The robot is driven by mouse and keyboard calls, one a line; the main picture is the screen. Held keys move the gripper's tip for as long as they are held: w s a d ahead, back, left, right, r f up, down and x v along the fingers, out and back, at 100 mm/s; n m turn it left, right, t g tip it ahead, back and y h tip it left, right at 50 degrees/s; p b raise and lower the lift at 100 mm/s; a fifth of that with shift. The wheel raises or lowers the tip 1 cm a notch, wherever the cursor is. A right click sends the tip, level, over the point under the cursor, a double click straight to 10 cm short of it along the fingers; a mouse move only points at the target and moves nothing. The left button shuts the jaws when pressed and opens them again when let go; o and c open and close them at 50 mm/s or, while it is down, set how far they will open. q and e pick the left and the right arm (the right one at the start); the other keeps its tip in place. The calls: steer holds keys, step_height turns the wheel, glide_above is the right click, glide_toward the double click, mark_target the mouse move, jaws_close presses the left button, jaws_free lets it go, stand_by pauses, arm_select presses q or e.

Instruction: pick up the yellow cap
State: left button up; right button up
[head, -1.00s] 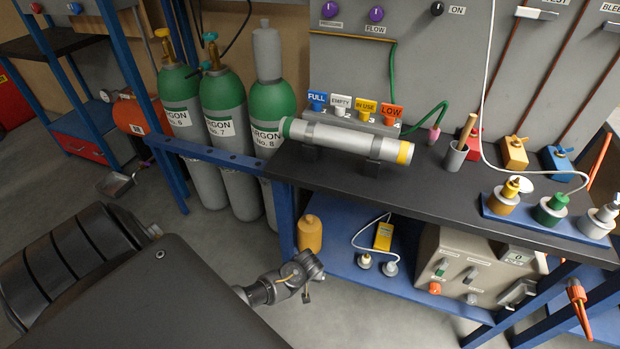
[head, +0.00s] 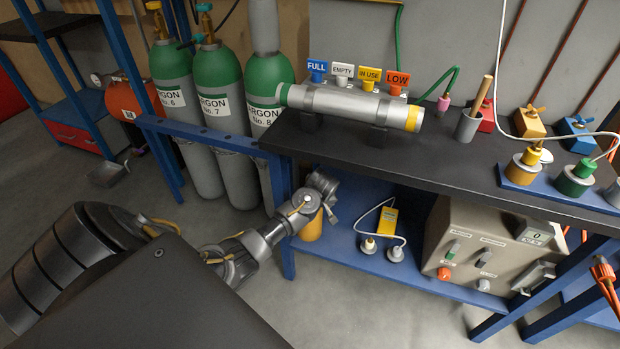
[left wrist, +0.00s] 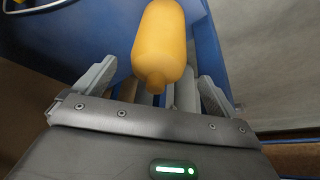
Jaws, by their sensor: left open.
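My left gripper (head: 328,190) is at the front left edge of the lower shelf, in front of the yellow-orange bottle (head: 312,226). In the left wrist view the gripper (left wrist: 158,78) is open, with the bottle (left wrist: 160,45) ahead between its spread fingers; I cannot tell if they touch. My right gripper is out of view.
The black bench top (head: 450,165) overhangs the blue lower shelf (head: 340,255). A yellow meter (head: 387,222) and a beige box (head: 480,252) stand on the shelf. Argon cylinders (head: 215,130) stand left behind a blue rail. A blue bench leg (head: 283,215) is close to my gripper.

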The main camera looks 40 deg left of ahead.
arm_select(q)
steer(key=shift+w+a, duration=0.55)
steer(key=shift+a, duration=0.3)
steer(key=shift+w+a, duration=0.55)
steer(key=shift+a, duration=0.25)
steer(key=b+x, duration=0.2)
steer(key=x, duration=0.2)
steer(key=shift+w+a+f, duration=0.2)
steer(key=shift+a+f, duration=0.1)
steer(key=shift+f, duration=0.2)
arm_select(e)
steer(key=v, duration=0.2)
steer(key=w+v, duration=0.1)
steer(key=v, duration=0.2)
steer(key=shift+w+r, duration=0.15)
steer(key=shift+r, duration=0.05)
arm_select(q)
steer(key=shift+c, duration=0.3)
steer(key=c, duration=1.4)
steer(key=shift+r, duration=0.1)
